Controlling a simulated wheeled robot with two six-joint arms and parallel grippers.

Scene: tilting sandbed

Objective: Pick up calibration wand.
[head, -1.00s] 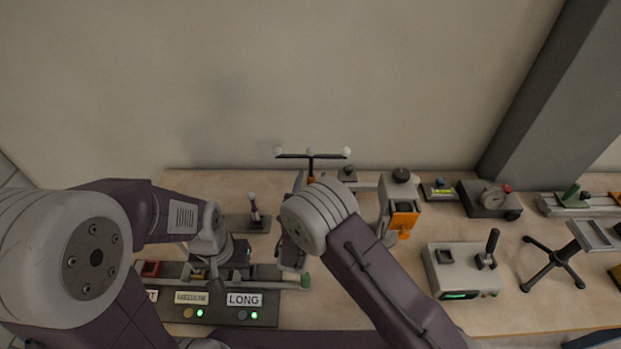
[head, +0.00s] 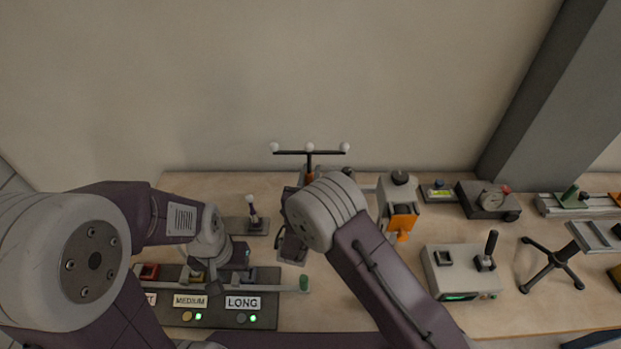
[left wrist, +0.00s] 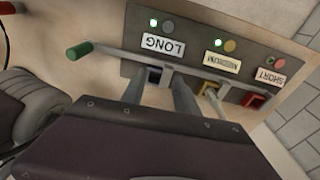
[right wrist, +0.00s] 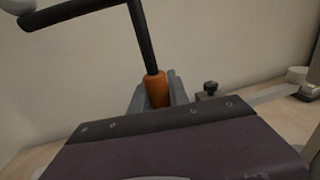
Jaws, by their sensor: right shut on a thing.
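The calibration wand is a black T-bar with white balls (head: 310,153) and an orange handle. In the head view it stands upright behind my right wrist, which hides its lower part. In the right wrist view my right gripper (right wrist: 160,97) is shut on the orange handle (right wrist: 157,88), with a grey finger on each side. The black stem rises to the crossbar and one white ball at the top left. My left gripper (left wrist: 160,95) is open over the rack, its fingers apart near the LONG slot.
The rack carries LONG (head: 243,302) and MEDIUM (head: 190,300) labels and a bar with a green knob (head: 304,283). A small stand (head: 253,226) is behind it. To the right are an orange-fronted device (head: 402,218), a joystick box (head: 463,271) and a black tripod base (head: 553,264).

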